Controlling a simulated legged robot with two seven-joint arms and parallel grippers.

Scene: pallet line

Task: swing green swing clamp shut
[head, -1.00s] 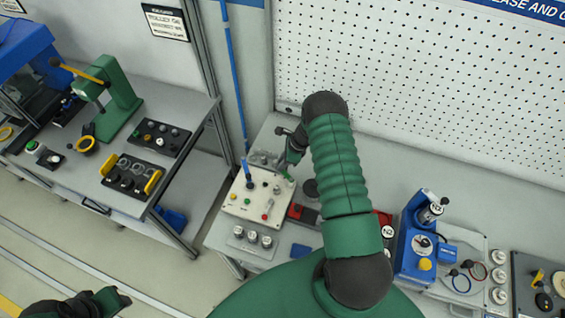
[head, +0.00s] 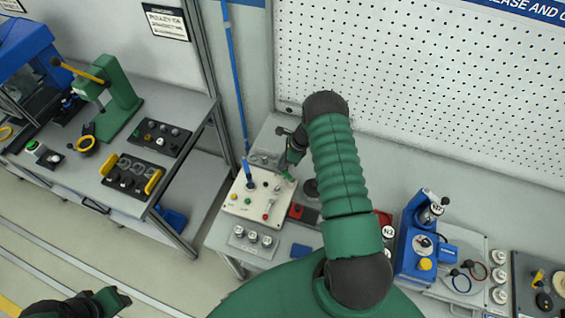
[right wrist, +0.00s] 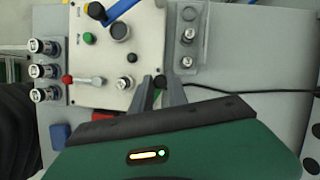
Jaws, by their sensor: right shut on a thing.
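My right gripper (head: 286,172) is at the right edge of a cream control box (head: 240,209). The clamp is not clearly visible in the right wrist view. My left gripper (head: 112,300) is low at the left, away from the bench, its jaws unclear.
The box carries a blue lever (right wrist: 122,8), a green button (right wrist: 88,37) and a red-tipped lever (right wrist: 68,79). Several round silver-topped parts (right wrist: 45,70) stand beside it. A black cable (right wrist: 245,90) lies on the bench. A blue machine (head: 415,240) stands farther right.

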